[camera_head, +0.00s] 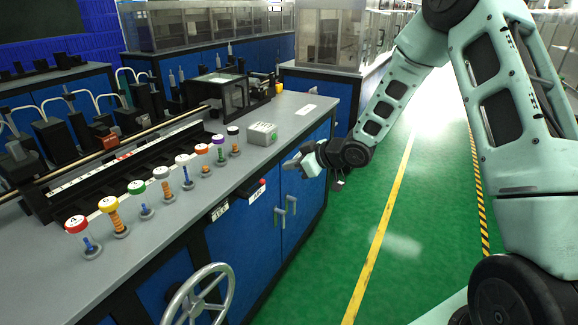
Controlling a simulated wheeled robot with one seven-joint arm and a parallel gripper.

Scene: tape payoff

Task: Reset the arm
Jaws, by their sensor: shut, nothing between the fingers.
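My arm (393,95) reaches down from the upper right and bends toward the workbench. My gripper (291,163) is at its end, shut and empty, pointing left. In the picture it lies at the bench's front edge, to the right of the small grey box with a green button (262,134). I cannot tell its exact height over the edge. It does not appear to touch anything.
The grey workbench (290,115) carries a row of colored-top spools on pegs, one being the red-topped spool (76,225). A handwheel (200,297) and blue cabinet doors (300,205) face the aisle. The green floor (395,245) is clear.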

